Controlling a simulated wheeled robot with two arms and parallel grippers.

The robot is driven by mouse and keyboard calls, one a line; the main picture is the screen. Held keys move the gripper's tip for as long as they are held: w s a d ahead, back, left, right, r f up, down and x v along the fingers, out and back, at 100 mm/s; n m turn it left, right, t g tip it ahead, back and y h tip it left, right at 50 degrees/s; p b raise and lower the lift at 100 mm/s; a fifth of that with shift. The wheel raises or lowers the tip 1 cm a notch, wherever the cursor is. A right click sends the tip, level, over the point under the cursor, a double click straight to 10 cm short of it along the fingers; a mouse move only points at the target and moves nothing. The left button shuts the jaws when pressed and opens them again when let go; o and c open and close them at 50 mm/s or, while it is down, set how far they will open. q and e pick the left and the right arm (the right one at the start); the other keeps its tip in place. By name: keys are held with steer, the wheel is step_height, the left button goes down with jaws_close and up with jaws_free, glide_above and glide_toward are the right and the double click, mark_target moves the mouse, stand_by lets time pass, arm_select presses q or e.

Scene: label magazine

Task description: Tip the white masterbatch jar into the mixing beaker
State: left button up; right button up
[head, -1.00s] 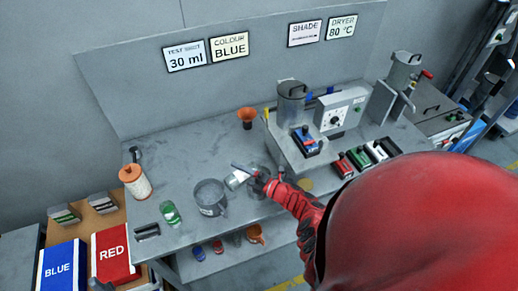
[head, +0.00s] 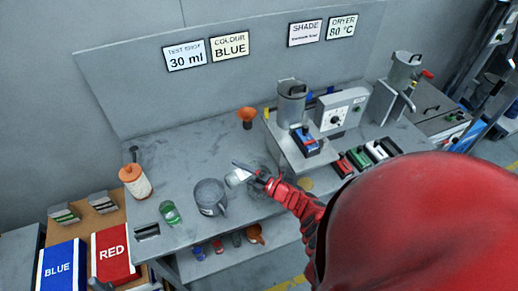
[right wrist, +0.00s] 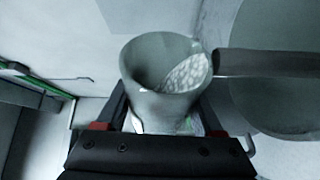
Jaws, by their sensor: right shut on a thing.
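The white jar (head: 235,177) is tilted in my right gripper (head: 252,177), which is shut on it. In the right wrist view the jar (right wrist: 150,100) stands between the fingers, its mouth showing and white pellets lying against one side inside. A grey jug-like beaker with a handle (head: 209,198) stands on the bench just left of and below the jar in the head view. A round, clear-looking vessel is partly hidden behind my right gripper; I cannot tell which is the mixing beaker. No pellets are visibly falling. My left gripper is not in view.
An orange-lidded jar (head: 134,181) and a green-marked clear container (head: 170,212) stand at the left. A machine with a metal hopper (head: 291,102) stands to the right. Blue and red boxes are at lower left.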

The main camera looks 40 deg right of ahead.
steer(key=shift+d+r+m+t, duration=0.1)
steer(key=shift+r+m+t, duration=0.1)
steer(key=shift+m+t, duration=0.15)
stand_by(0.4)
stand_by(0.8)
steer(key=shift+a+f+n, duration=0.25)
steer(key=shift+f+n, duration=0.15)
steer(key=shift+n, duration=0.25)
steer(key=shift+n+g, duration=0.4)
steer(key=shift+g, duration=0.15)
steer(key=shift+a, duration=0.1)
steer(key=shift+r+n+h+p, duration=0.1)
steer(key=shift+n+h+p, duration=0.2)
steer(key=shift+n, duration=0.1)
